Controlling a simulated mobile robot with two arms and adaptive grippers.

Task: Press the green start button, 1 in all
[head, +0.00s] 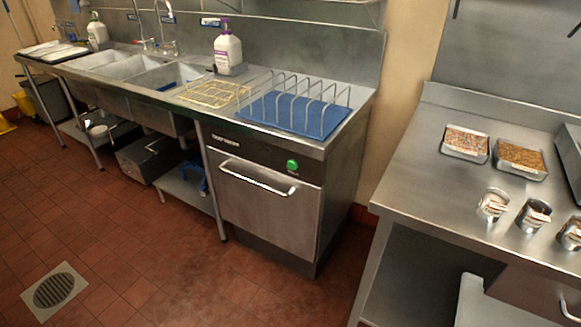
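The green start button (292,165) is on the dark control strip of the steel dishwasher (262,205), towards the strip's right end. The dishwasher stands under the right end of the sink counter, and its front door with a bar handle (257,179) looks closed. Neither of my grippers shows in the head view. Nothing covers the button.
A wire rack stands on a blue mat (257,111) above the dishwasher. Sinks (175,76) lie to the left. A steel table (424,181) with trays and metal cups is at the right. The tiled floor (170,265) in front is clear, with a drain (54,291).

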